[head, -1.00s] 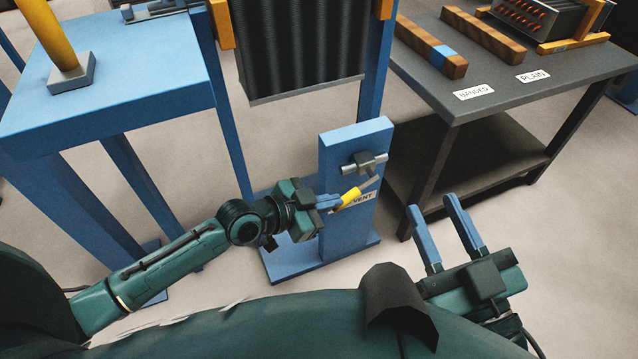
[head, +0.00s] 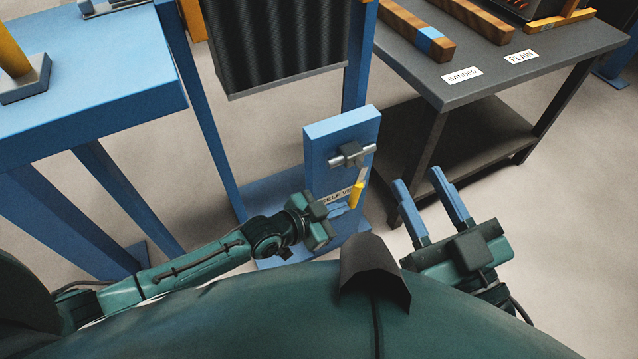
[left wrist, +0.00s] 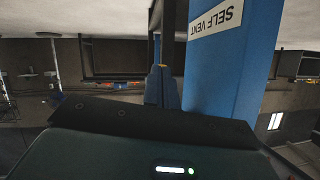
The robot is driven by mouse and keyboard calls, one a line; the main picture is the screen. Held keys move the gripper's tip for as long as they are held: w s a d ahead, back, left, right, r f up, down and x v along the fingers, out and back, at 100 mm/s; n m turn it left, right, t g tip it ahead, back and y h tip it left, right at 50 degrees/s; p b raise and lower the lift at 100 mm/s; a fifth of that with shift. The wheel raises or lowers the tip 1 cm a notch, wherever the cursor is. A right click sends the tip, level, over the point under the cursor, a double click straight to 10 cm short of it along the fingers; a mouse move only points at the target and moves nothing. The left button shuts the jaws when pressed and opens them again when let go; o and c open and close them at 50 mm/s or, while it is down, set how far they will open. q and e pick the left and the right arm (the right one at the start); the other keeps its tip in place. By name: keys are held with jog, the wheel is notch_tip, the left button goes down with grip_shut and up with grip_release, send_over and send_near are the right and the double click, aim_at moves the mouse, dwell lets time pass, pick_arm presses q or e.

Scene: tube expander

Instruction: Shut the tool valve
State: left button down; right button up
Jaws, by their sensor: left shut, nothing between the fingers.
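The tool valve (head: 352,155) is a grey body on a short pipe, fixed to the face of a blue post (head: 316,150). Its lever with a yellow handle (head: 356,194) hangs almost straight down, beside a label (head: 334,199) that reads SELF VENT in the left wrist view (left wrist: 215,17). My left gripper (head: 345,208) is shut and empty, its blue fingertips just left of the yellow handle's lower end. I cannot tell whether they touch it. Its fingers also show in the left wrist view (left wrist: 161,88). My right gripper (head: 418,178) is open and empty, right of the post.
A blue table (head: 90,110) stands at the left. A dark table (head: 500,78) with wooden bars (head: 418,30) and labels BANDED and PLAIN stands at the back right. A dark ribbed panel (head: 275,45) is behind the post. Grey floor lies between.

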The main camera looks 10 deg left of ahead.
pick_arm(q)
jog(key=shift+x, duration=1.2)
pick_arm(e)
jog(key=shift+w+r+n+y, duration=0.3)
jog(key=shift+r+n, duration=0.1)
jog(key=shift+r, duration=0.2)
pick_arm(q)
jog(key=shift+s+d, duration=0.1)
jog(key=shift+d, duration=0.1)
jog(key=shift+s, duration=0.1)
